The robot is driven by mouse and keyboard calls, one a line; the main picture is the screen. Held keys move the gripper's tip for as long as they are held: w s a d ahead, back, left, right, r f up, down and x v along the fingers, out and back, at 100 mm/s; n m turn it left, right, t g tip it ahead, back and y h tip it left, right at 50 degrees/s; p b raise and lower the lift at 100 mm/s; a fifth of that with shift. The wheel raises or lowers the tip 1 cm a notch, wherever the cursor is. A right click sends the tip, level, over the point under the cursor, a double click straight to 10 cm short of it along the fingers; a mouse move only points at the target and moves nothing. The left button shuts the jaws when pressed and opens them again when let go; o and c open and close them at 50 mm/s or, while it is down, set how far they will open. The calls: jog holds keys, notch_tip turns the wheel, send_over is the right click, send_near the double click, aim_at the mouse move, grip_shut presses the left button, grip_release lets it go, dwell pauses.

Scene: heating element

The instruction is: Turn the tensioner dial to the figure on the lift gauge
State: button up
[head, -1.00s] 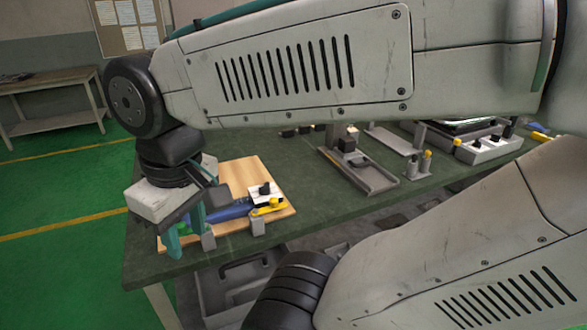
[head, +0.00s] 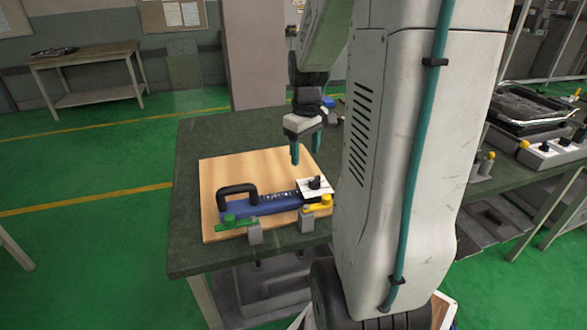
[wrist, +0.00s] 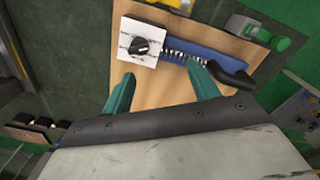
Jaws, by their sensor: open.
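The likely tensioner dial, a black knob (head: 315,183) on a white plate (head: 304,190), sits at the right end of a blue device (head: 260,206) with a black handle. In the wrist view the knob (wrist: 143,47) has a pale pointer line and marks around it, too small to read. My gripper (head: 306,155) is open and empty, above the board and behind the dial. In the wrist view its teal fingers (wrist: 160,69) point toward the device, apart from the knob. I cannot make out a lift gauge or its figure.
The device lies on a wooden board (head: 222,173) on a dark green bench (head: 190,240). A green clamp (head: 232,223) and a yellow clamp (head: 318,203) stand at its front edge. A black tray (head: 530,107) and a grey box with knobs (head: 555,152) are at the right.

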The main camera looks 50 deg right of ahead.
send_over(315, 178)
notch_tip(315, 178, down, 3)
jog(key=shift+s+f, duration=0.1)
notch_tip(315, 178, down, 7)
jog(key=shift+f, duration=0.1)
jog(key=c, duration=1)
